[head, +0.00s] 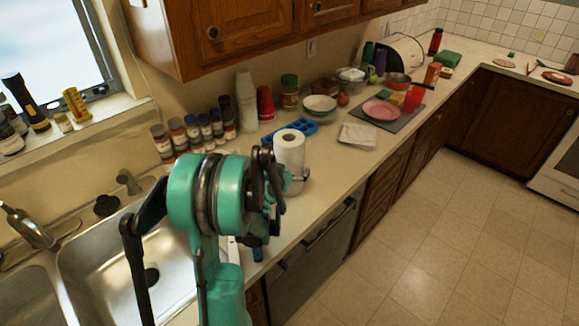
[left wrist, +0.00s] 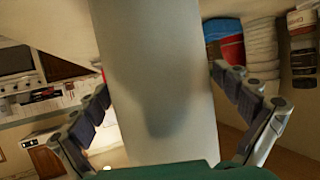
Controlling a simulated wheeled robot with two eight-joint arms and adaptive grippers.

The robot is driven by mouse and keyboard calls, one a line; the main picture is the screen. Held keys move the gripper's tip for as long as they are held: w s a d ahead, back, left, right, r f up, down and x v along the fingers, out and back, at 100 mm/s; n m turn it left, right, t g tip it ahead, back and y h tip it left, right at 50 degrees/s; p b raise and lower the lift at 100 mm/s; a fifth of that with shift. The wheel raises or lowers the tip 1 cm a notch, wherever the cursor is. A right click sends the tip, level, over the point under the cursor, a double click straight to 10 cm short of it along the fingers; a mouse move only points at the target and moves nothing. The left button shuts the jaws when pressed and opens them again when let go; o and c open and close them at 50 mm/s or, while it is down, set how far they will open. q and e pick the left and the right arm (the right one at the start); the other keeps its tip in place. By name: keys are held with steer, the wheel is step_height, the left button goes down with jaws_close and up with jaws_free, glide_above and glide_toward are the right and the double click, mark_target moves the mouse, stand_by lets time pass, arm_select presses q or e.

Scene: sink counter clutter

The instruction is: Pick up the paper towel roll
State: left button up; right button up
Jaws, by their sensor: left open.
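The white paper towel roll (head: 289,150) stands upright on the counter beside the sink, its top and upper side showing in the head view. My left gripper (head: 272,185) is at the roll and hides its lower left part. In the left wrist view the roll (left wrist: 155,70) fills the middle, between the two spread dark fingers of my left gripper (left wrist: 160,85). The fingers are open, one on each side of the roll, with small gaps visible beside it. My right gripper is in neither view.
Several spice jars (head: 191,130) and stacked cups (head: 246,105) stand behind the roll along the wall. A blue tray (head: 288,133) lies just behind it. The sink (head: 95,255) is at left. A napkin stack (head: 358,136) and a pink plate (head: 381,110) lie to the right.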

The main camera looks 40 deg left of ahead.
arm_select(q)
steer(key=shift+s, duration=0.1)
steer(key=shift+c, duration=0.6)
steer(key=shift+r, duration=0.1)
steer(key=c, duration=1.1)
